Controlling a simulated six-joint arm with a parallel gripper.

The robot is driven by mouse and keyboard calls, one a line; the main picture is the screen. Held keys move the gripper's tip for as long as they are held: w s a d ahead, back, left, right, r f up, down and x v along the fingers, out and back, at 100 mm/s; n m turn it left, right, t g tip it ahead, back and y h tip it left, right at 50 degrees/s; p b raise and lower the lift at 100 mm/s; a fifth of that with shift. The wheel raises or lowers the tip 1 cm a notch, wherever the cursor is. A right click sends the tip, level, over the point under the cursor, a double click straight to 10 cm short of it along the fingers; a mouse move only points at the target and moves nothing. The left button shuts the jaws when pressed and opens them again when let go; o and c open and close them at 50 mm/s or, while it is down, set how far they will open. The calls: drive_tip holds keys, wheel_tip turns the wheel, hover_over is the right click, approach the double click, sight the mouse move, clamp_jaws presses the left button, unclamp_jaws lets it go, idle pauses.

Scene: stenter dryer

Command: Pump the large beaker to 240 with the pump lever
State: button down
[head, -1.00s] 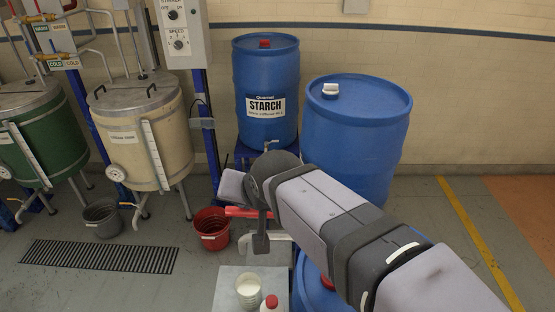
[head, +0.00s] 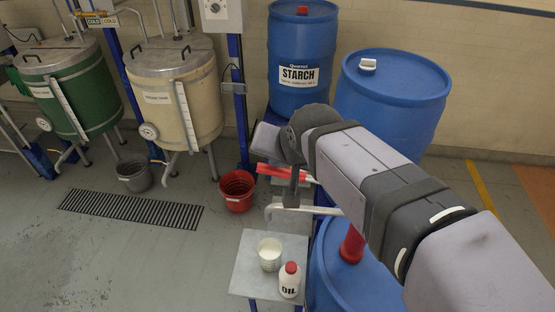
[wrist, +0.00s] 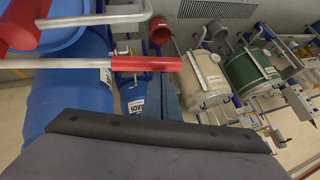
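The pump's red body (head: 352,245) stands on a blue drum (head: 345,285). Its pale spout (head: 315,209) points left, above a metal stand (head: 245,275). On the stand, a beaker (head: 269,255) holds whitish liquid; its scale is too small to read.
A white OIL bottle (head: 289,283) with a red cap stands right of the beaker. A red bucket (head: 237,192) and a grey bucket (head: 134,175) stand on the floor. A STARCH drum (head: 301,60) and another blue drum (head: 393,100) stand behind.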

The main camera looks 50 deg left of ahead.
drive_tip(key=s+d+r+b, duration=0.2)
drive_tip(key=s+d+r, duration=0.1)
drive_tip(key=r, duration=0.5)
drive_tip(key=shift+s+d+r+b, duration=0.15)
drive_tip(key=shift+s+d+b, duration=0.15)
drive_tip(key=shift+d+b, duration=0.15)
idle(0.3)
